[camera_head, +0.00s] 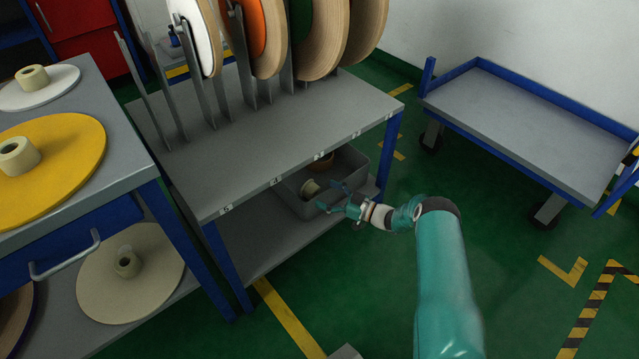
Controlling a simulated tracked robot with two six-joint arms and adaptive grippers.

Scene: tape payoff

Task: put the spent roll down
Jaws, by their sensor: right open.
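A grey bin (352,169) stands on the lower shelf under the grey rack table. Inside it, a small cream roll core (310,188) lies tilted near the front left, and a brownish roll (322,161) lies farther back, partly hidden by the tabletop. I cannot tell for sure which of them is the spent roll. My right gripper (329,197) is open and empty at the bin's front wall, just right of the cream core. A small gap seems to separate the fingers from the core. My left gripper is not in view.
The rack table (290,125) overhangs the bin, with large upright rolls in dividers on top. A left bench (95,165) holds discs with cores; another disc (130,285) lies below. A blue-edged cart (530,110) stands right. The green floor between is clear.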

